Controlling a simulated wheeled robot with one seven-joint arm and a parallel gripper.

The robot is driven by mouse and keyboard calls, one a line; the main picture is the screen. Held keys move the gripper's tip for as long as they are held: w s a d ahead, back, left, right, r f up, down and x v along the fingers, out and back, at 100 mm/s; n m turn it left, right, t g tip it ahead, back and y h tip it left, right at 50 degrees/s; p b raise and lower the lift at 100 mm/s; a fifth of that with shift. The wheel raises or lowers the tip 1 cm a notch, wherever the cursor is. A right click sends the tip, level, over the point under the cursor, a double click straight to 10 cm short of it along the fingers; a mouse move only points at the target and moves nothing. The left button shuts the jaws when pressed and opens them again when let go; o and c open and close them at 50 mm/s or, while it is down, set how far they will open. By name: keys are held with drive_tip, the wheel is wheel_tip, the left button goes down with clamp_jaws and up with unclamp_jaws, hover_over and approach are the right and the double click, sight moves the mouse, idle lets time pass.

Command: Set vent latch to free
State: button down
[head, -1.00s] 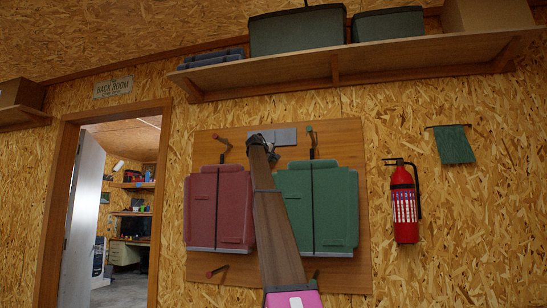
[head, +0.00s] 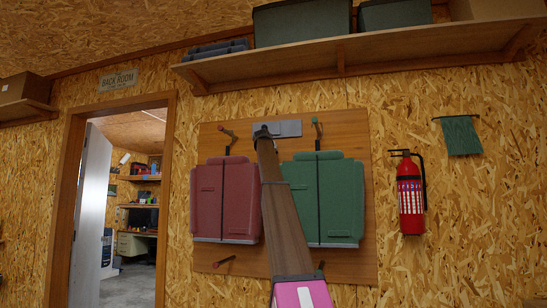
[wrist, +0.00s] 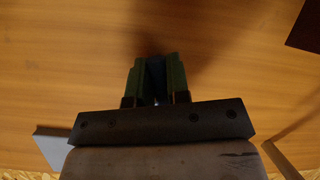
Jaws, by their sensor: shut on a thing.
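My gripper (head: 264,131) is at the upper middle of a wooden board, at the left end of a grey plate (head: 291,128). In the wrist view my gripper (wrist: 156,82) has two green fingers shut on a narrow dark piece (wrist: 155,68). This piece looks like the vent latch's handle, but no label can be read. The corner of a grey plate also shows low left in the wrist view (wrist: 50,146). My arm hides the board's middle, and the gripper hides most of the latch in the head view.
A red case (head: 226,200) and a green case (head: 327,200) hang on the board, either side of my arm. Pegs with red (head: 224,262) and green ends (head: 315,120) stick out. A shelf (head: 370,56) is above, a fire extinguisher (head: 411,200) to the right, an open doorway left.

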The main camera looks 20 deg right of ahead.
drive_tip(key=shift+w+a+f+m+t+y, duration=0.2)
drive_tip(key=shift+w+a+m+t+y, duration=0.3)
drive_tip(key=shift+m, duration=0.3)
drive_tip(key=shift+s+a, duration=0.1)
drive_tip(key=c, duration=1.1)
unclamp_jaws()
drive_tip(key=v, duration=1.1)
